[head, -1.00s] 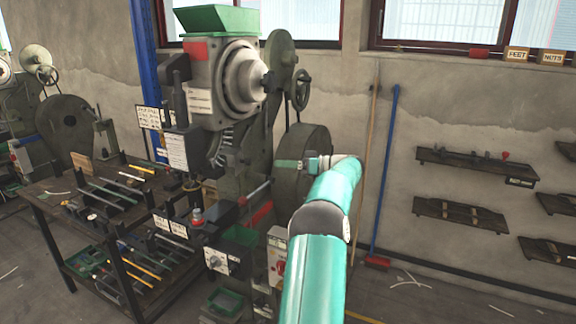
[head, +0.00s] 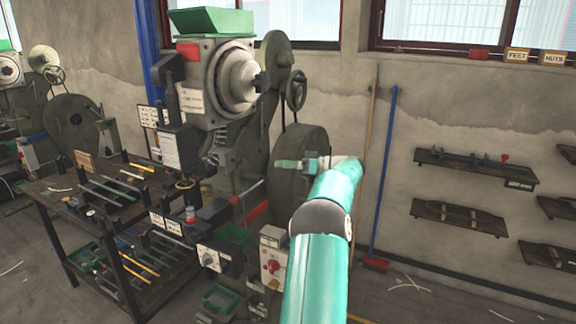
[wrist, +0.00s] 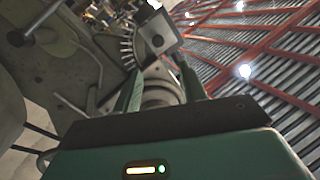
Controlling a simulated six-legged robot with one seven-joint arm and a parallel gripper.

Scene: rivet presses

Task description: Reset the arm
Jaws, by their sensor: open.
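My teal arm rises from the bottom of the head view and bends left at its wrist. My gripper (head: 278,164) points left there, in front of the press's dark round wheel (head: 306,146). In the wrist view my gripper (wrist: 162,82) shows two green fingers spread apart, with nothing held between them. Behind them are grey machine parts. The head view is too small to show the finger gap. I cannot tell how far the fingertips are from the press.
A rivet press (head: 222,82) with a green hopper (head: 211,21) stands left of my arm. A dark workbench (head: 62,202) with tools is further left. A blue-handled broom (head: 384,180) leans on the wall at right, near wall shelves (head: 458,217). Floor at lower right looks mostly clear.

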